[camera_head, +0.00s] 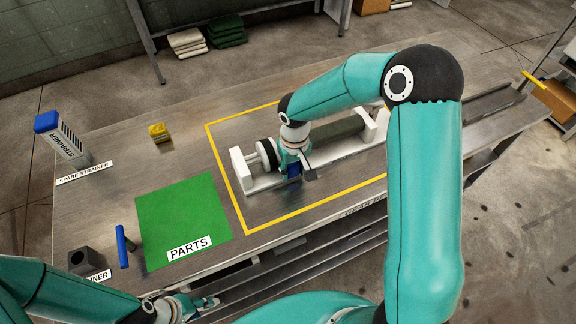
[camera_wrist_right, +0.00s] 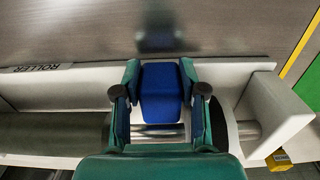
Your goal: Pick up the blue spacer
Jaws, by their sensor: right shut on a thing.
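The blue spacer (camera_wrist_right: 160,92) sits between the two fingers of my right gripper (camera_wrist_right: 160,100) in the right wrist view, with a finger against each side. Its lower edge is at the bare metal shaft (camera_wrist_right: 160,134) beside the roller (camera_wrist_right: 60,132); I cannot tell if it touches the shaft. In the head view the right gripper (camera_head: 293,168) is at the left end of the roller unit, and the spacer (camera_head: 294,171) shows only as a small blue patch, mostly hidden. My left gripper (camera_head: 203,304) is low at the table's front edge, away from the spacer; its opening is unclear.
The green parts mat (camera_head: 180,210) lies left of the yellow-outlined area and is empty. A blue-capped strainer (camera_head: 66,142), a yellow block (camera_head: 159,133), a blue-handled tool (camera_head: 122,246) and a dark block (camera_head: 85,262) stand on the left. The white roller frame (camera_head: 241,168) surrounds the right gripper closely.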

